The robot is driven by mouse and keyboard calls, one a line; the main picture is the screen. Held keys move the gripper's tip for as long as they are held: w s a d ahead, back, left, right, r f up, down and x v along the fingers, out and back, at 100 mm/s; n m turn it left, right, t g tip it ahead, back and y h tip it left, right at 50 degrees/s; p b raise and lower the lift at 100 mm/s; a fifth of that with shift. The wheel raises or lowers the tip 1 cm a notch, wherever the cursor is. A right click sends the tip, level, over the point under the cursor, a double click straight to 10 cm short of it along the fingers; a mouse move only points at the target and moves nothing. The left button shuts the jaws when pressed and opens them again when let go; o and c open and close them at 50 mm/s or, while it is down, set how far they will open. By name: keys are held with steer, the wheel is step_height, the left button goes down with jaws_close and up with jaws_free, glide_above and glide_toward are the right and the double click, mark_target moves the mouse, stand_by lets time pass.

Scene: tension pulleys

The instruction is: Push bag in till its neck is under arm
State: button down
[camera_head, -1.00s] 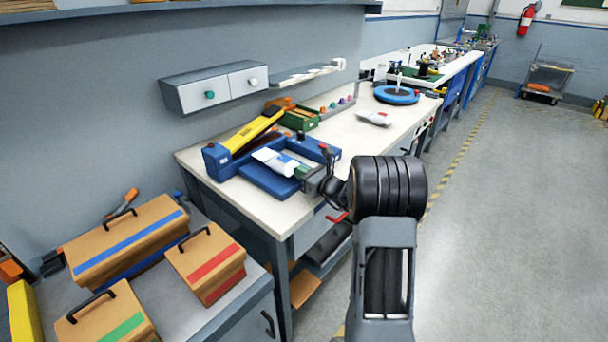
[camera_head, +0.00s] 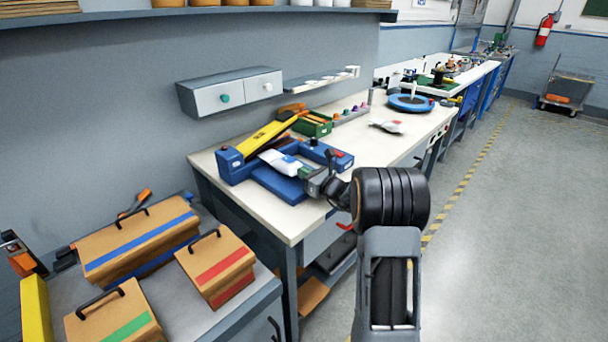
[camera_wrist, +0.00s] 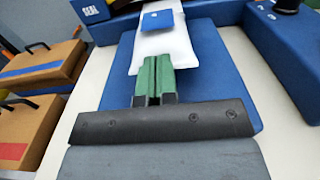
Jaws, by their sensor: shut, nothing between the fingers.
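The white bag (camera_head: 281,162) with a blue patch lies on the blue base of the sealer (camera_head: 283,187), partly under its raised yellow arm (camera_head: 266,134). In the wrist view the bag (camera_wrist: 164,48) lies flat ahead of the fingers and its far end reaches toward the sealer's back part. My gripper (camera_wrist: 155,60) is shut, with its green fingertips together at the near edge of the bag, seeming to touch it. In the head view my gripper (camera_head: 308,174) is low over the front of the base. I cannot tell exactly where the bag's neck lies.
Another bag (camera_head: 387,126) and a blue round turntable (camera_head: 410,103) stand farther along the white bench (camera_head: 350,150). A green bin (camera_head: 315,125) is behind the sealer. Tan boxes (camera_head: 217,266) are on the lower cart at left.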

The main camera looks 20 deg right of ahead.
steer(key=v, duration=1.3)
steer(key=shift+s+b, duration=0.3)
steer(key=shift+s, duration=0.05)
steer(key=shift+d, duration=0.1)
steer(key=s+a+f+n+g+y, duration=0.1)
steer(key=s+a+n+g, duration=0.4)
steer(key=a+n, duration=0.3)
steer(key=s+a+n+g+y, duration=0.1)
steer(key=s+a+n+g, duration=0.5)
steer(key=a, duration=0.3)
steer(key=s+f+n+g+h, duration=0.1)
steer(key=s+n+g+h, duration=0.1)
steer(key=s+n+h, duration=0.7)
steer(key=shift+s+d+f+n+h, duration=0.4)
steer(key=shift+s+n, duration=0.35)
steer(key=shift+n, duration=3.15)
steer(key=shift+r, duration=0.15)
